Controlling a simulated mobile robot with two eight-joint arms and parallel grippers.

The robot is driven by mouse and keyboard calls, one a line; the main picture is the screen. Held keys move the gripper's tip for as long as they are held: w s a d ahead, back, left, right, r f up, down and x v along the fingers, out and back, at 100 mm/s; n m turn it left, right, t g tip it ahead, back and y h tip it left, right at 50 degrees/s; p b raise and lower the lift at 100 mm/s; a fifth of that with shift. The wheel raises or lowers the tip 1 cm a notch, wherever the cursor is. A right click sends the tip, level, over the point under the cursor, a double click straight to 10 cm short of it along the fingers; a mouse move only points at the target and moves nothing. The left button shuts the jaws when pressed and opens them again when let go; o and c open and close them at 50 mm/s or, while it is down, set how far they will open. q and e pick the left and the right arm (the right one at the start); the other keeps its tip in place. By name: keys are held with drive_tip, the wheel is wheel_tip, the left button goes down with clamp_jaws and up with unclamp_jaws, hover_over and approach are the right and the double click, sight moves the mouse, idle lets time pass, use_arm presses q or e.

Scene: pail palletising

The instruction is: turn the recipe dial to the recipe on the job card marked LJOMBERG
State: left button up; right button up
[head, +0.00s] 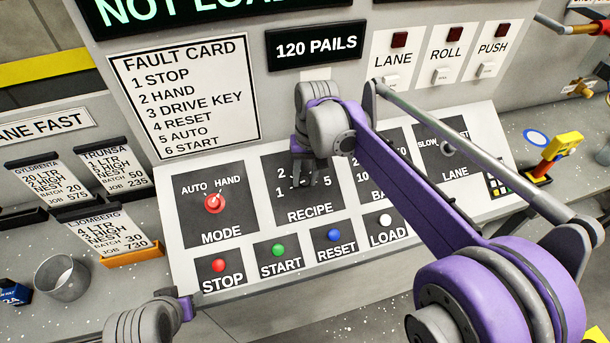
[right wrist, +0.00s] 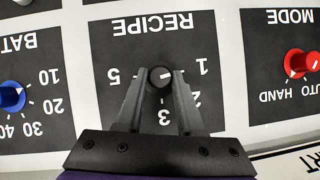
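The recipe dial (right wrist: 159,76) is a small black knob on a dark panel marked RECIPE, upside down in the right wrist view. Its white mark points towards the 1. The numbers 1, 2, 3 and 5 show; the left finger covers the place between 3 and 5. My right gripper (right wrist: 160,82) has a fingertip against each side of the knob; the head view shows it over the RECIPE panel (head: 310,214). The LJOMBERG job card (head: 105,234) stands at the left in an orange holder and reads 4 LTR HIGH NEST, batch 30, job 730. My left gripper's fingers are not visible.
The red MODE knob (head: 213,203) is left of the RECIPE panel. The blue batch knob (right wrist: 12,96) is on its other side. STOP (head: 218,265), START (head: 278,250), RESET (head: 334,235) and LOAD (head: 385,220) buttons lie below. A metal cup (head: 62,278) stands at the left.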

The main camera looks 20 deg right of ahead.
clamp_jaws()
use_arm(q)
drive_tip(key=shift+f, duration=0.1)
use_arm(e)
drive_tip(key=shift+m, duration=0.3)
drive_tip(key=m, duration=0.1)
drive_tip(key=m+y, duration=0.2)
drive_tip(key=shift+d+f+t+b, duration=0.1)
drive_tip(key=shift+d+t+b, duration=0.2)
drive_tip(key=shift+b, duration=0.1)
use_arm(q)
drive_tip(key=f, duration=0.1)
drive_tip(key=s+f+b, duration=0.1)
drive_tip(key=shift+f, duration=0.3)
use_arm(e)
drive_tip(key=m+y, duration=0.1)
drive_tip(key=m, duration=0.1)
drive_tip(key=m+t+y, duration=0.1)
drive_tip(key=m, duration=0.2)
drive_tip(key=shift+s+t, duration=0.15)
drive_tip(key=shift+t, duration=0.15)
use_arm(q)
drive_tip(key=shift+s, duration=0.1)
use_arm(e)
drive_tip(key=o, duration=0.8)
unclamp_jaws()
drive_tip(key=shift+c, duration=0.2)
